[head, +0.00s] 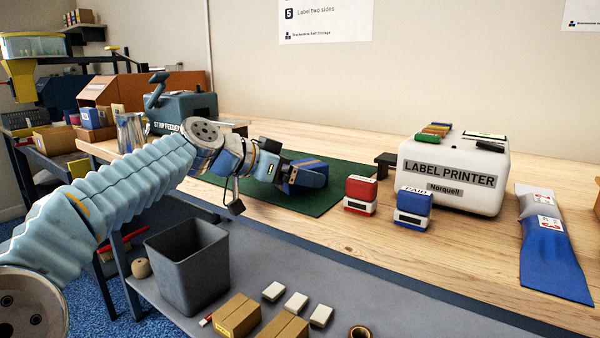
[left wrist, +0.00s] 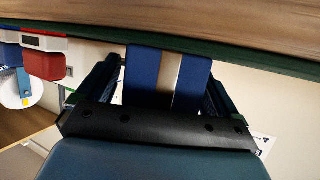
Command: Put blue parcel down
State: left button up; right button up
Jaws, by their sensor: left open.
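The blue parcel (head: 312,178) with a tan strip is on the green mat (head: 325,203) on the workbench. My left gripper (head: 298,175) reaches in from the left and is at the parcel. In the left wrist view the parcel (left wrist: 143,75) stands between the two dark fingers of my left gripper (left wrist: 162,85), with the green mat (left wrist: 240,62) at its far end. The jaws are open around the parcel, and slim gaps seem to show beside it. Part of the parcel is hidden by the gripper. My right gripper is not in view.
A red stamp (head: 360,194) and a blue stamp (head: 413,206) stand right of the mat, before the white label printer (head: 452,175). A blue and grey bag (head: 548,250) lies farther right. A strip feeder (head: 185,108) is behind my arm. A grey bin (head: 187,268) stands on the lower shelf.

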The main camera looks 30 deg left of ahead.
pick_arm(q)
jog(key=v, duration=1.1)
jog(key=shift+s+a, duration=0.1)
jog(key=shift+a, duration=0.05)
